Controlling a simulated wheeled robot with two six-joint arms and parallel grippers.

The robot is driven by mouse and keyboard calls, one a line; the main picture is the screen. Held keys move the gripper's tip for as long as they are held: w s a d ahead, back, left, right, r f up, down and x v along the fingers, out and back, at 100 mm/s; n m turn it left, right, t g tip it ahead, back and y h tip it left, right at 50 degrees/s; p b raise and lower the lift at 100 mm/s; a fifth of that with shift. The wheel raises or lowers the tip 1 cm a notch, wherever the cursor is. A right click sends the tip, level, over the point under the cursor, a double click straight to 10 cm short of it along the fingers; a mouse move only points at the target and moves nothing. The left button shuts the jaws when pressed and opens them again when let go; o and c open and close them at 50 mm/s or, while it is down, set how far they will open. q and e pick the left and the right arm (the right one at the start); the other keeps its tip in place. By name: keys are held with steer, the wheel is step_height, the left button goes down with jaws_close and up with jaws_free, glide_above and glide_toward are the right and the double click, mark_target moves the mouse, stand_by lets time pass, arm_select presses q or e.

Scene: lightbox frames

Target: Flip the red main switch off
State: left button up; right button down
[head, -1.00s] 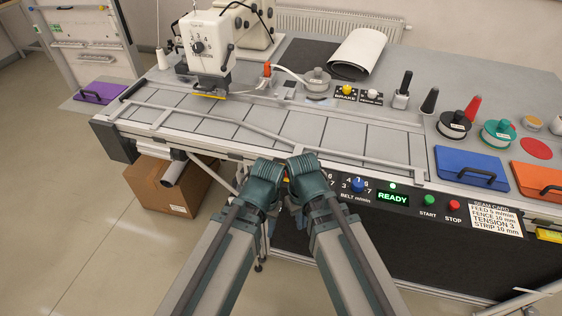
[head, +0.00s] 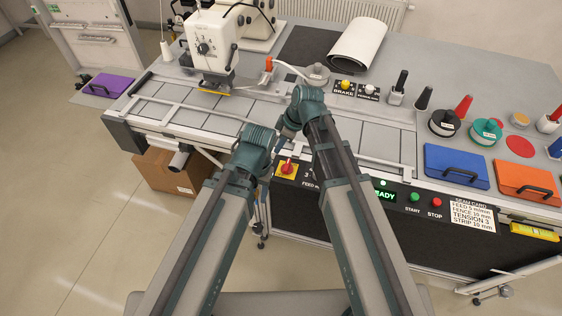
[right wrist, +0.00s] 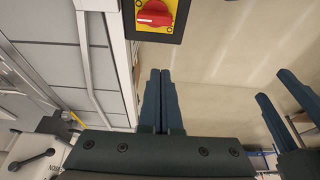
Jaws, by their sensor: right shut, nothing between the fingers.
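The red main switch (head: 288,167) is a rotary knob on a yellow plate on the table's front panel. It also shows at the top of the right wrist view (right wrist: 153,17), its red handle lying crosswise there. My right gripper (right wrist: 160,72) is shut and empty, its fingertips pointing toward the switch with a gap between. In the head view my right gripper (head: 284,142) is mostly hidden by its own arm, just above the switch. My left gripper (right wrist: 273,86) shows at the right of the wrist view, its fingers apart and empty.
The panel holds a green READY display (head: 385,195), a green start button (head: 415,197) and a red stop button (head: 437,202) to the right. A sewing machine (head: 212,45) stands at the back left. A cardboard box (head: 165,170) sits below the table.

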mark_target(287, 167)
steer(key=shift+f, duration=0.1)
steer(key=b+x, duration=0.9)
steer(key=x, duration=0.1)
steer(key=shift+b, duration=0.35)
steer(key=shift+s+d, duration=0.35)
steer(key=shift+d, duration=0.6)
steer(key=shift+s+d, duration=0.3)
steer(key=shift+d, duration=0.65)
